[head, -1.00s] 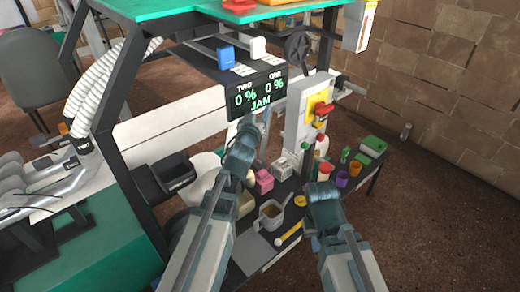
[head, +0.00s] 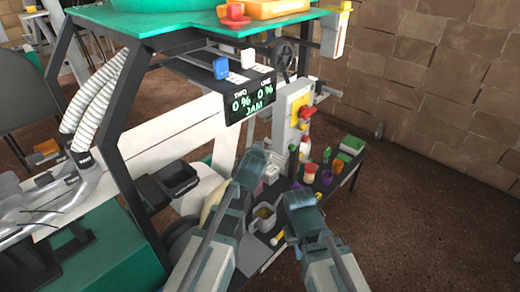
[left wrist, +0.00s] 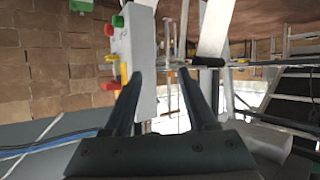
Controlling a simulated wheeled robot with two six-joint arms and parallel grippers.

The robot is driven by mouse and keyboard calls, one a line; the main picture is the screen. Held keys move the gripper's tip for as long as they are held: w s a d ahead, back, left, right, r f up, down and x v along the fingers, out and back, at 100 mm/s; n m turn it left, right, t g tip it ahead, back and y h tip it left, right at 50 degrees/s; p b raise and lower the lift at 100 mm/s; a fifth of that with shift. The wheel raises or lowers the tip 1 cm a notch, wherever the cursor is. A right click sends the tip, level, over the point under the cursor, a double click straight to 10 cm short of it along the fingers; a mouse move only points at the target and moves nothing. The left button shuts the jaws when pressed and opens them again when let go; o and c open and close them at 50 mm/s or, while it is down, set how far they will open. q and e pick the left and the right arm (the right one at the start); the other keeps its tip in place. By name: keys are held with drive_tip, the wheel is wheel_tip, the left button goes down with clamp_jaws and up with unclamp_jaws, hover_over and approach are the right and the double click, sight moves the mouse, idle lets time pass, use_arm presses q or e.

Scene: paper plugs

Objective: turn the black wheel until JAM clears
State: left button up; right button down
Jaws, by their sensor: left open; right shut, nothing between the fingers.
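The black wheel (head: 281,57) is a spoked wheel under the green top shelf, just right of the display. The display (head: 250,97) reads TWO 0 %, ONE 0 % and JAM. My left gripper (head: 260,154) is below the display, well short of the wheel and apart from it. In the left wrist view its two fingers (left wrist: 161,75) stand apart with nothing held between them. My right gripper (head: 293,199) is lower, over the bench, shut and empty. The wheel is not clearly seen in the left wrist view.
A grey control box (head: 289,112) with a red and yellow switch (head: 304,113) stands below the wheel; it also shows in the left wrist view (left wrist: 143,50). Cups and small boxes crowd the lower bench. A black bin (head: 178,179) sits left. Brown floor lies open at the right.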

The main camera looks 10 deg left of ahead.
use_arm(q)
drive_tip(key=shift+c, duration=1.4)
drive_tip(key=w+a+r+t+h+b, duration=0.2)
drive_tip(key=w+r+t+h+b, duration=0.1)
drive_tip(key=w+r+t, duration=0.5)
drive_tip(key=s+r+m+h+b, duration=0.2)
drive_tip(key=r+m+h, duration=0.5)
drive_tip(key=r+h, duration=0.4)
drive_tip(key=shift+s+m+t+h+b, duration=0.3)
drive_tip(key=shift+s+h+b, duration=0.05)
drive_tip(key=shift+s+h, duration=0.5)
drive_tip(key=shift+d, duration=0.15)
